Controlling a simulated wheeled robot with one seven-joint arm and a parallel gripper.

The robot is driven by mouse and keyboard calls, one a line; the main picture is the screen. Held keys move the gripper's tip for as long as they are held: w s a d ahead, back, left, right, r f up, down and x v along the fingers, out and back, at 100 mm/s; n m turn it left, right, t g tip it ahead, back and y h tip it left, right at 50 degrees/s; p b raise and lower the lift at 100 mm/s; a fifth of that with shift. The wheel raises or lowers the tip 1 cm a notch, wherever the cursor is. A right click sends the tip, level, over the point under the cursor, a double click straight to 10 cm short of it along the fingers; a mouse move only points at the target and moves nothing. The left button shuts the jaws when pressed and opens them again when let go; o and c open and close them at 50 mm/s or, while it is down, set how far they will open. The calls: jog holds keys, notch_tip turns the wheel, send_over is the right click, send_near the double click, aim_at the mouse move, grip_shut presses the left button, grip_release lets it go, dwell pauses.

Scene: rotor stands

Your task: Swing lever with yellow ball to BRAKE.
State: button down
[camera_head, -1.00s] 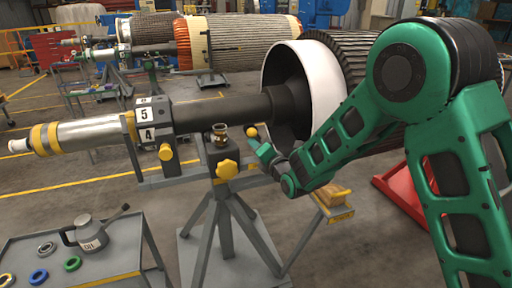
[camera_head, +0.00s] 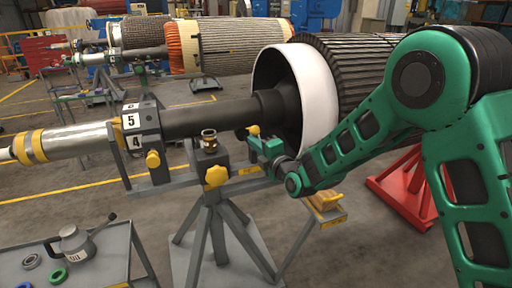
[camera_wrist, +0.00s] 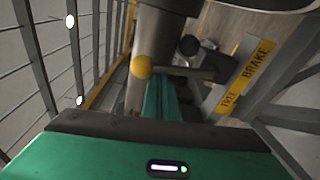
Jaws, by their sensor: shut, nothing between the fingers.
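The yellow ball (camera_wrist: 143,67) is at the end of a short lever (camera_wrist: 185,71) in the wrist view. The lever runs right from the ball toward a yellow label plate (camera_wrist: 245,75), which reads FREE at its lower end and BRAKE at its upper end. My gripper (camera_wrist: 160,92) is shut and empty, its green fingers just below the ball and lever. I cannot tell whether they touch. In the head view the ball (camera_head: 253,130) shows just above my gripper (camera_head: 262,145), beside the dark shaft. The lever is mostly hidden there.
A black ball (camera_wrist: 188,45) shows near the lever. The stand (camera_head: 215,215) bears a yellow star knob (camera_head: 215,175) and a brass cup (camera_head: 209,140). The large white-rimmed rotor (camera_head: 300,90) is close behind my arm. A cart with an oil can (camera_head: 75,243) is at lower left.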

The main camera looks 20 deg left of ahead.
jog(key=w+d+m+t, duration=0.1)
jog(key=w+d+m, duration=0.3)
jog(key=m, duration=0.5)
jog(key=shift+d+f+y, duration=0.2)
jog(key=shift+d+y, duration=0.1)
jog(key=shift+d, duration=0.45)
jog(key=shift+d+f, duration=0.1)
jog(key=shift+d, duration=0.05)
